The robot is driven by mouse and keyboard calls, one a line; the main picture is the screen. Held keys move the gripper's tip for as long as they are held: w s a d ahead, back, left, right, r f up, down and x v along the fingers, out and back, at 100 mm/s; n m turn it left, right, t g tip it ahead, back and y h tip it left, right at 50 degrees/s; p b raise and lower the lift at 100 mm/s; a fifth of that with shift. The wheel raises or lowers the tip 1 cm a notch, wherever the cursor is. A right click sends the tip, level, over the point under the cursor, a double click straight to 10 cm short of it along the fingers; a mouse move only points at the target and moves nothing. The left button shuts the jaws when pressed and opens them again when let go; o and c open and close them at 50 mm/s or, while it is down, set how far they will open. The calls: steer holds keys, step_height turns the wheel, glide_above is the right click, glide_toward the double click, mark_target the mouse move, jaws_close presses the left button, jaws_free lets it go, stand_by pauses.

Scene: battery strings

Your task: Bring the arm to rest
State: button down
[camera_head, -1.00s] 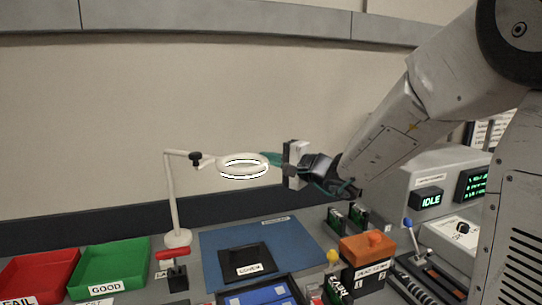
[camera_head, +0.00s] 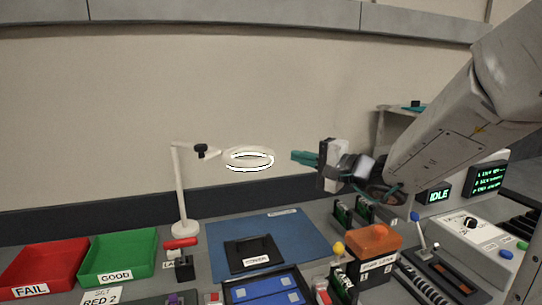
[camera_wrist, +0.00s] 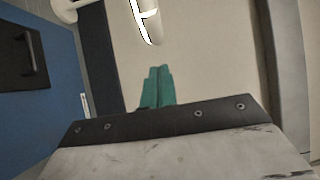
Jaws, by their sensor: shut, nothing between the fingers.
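My gripper (camera_head: 304,158) is raised in the air above the bench, right of the ring lamp, with its green fingers pointing left. The wrist view shows the green fingers (camera_wrist: 158,87) side by side and shut, with nothing between them. My arm reaches in from the upper right of the head view.
A white ring lamp (camera_head: 248,150) stands left of my fingers, apart from them. Below are a blue mat (camera_head: 290,228) with a black cover (camera_head: 240,266), an orange-topped box (camera_head: 375,238), a red bin (camera_head: 45,265) and a green bin (camera_head: 120,252). A console (camera_head: 470,235) reads IDLE.

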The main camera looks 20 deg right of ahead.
steer(key=s+a+f+n+g, duration=0.3)
steer(key=s+a+f+g, duration=0.1)
steer(key=s+g, duration=0.25)
steer(key=s+a+f+n+g, duration=0.2)
steer(key=s+a+f+g, duration=0.25)
steer(key=s, duration=0.35)
steer(key=s+d+n+g+h, duration=0.1)
steer(key=s+d+n+h, duration=0.2)
steer(key=s, duration=0.5)
steer(key=s+d+n+g+h, duration=0.1)
steer(key=s+d+n+h, duration=0.2)
steer(key=s+d+h, duration=0.2)
steer(key=shift+s+f+g+h, duration=0.3)
steer(key=shift+s+h, duration=0.6)
steer(key=shift+s, duration=0.65)
